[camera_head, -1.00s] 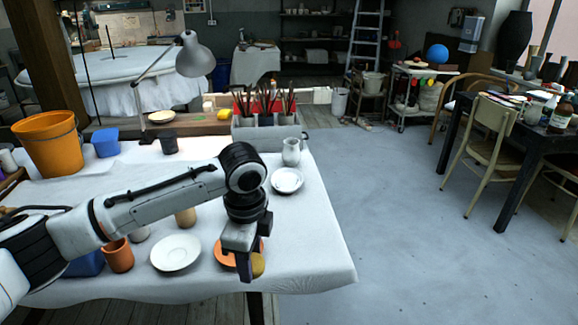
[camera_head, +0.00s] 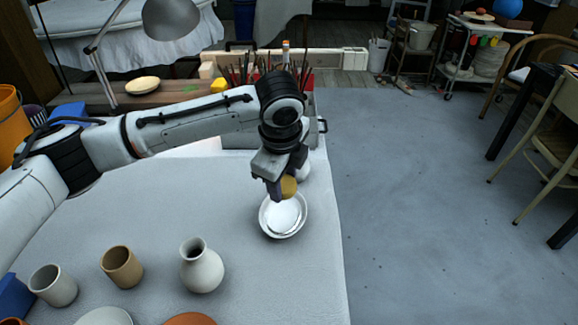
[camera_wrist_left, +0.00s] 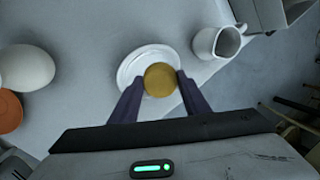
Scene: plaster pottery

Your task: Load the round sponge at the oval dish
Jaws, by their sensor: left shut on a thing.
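The round sponge (camera_head: 289,187) is a small yellow-brown disc. My left gripper (camera_head: 280,190) is shut on it, and in the left wrist view the two dark fingers (camera_wrist_left: 159,84) sit on either side of it. The white oval dish (camera_head: 301,222) lies on the white-covered table near its right edge. In the head view the sponge shows over the dish's far rim; in the left wrist view it overlaps the dish (camera_wrist_left: 131,62) towards its near right side. The gap between sponge and dish is hard to judge. My right gripper is not in view.
A white pitcher (camera_wrist_left: 207,42) stands close beyond the dish, mostly hidden by my gripper in the head view. A white vase (camera_head: 202,272), a tan cup (camera_head: 121,268), a pale cup (camera_head: 53,286) and an orange plate (camera_head: 188,319) stand nearer. The table's middle is clear.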

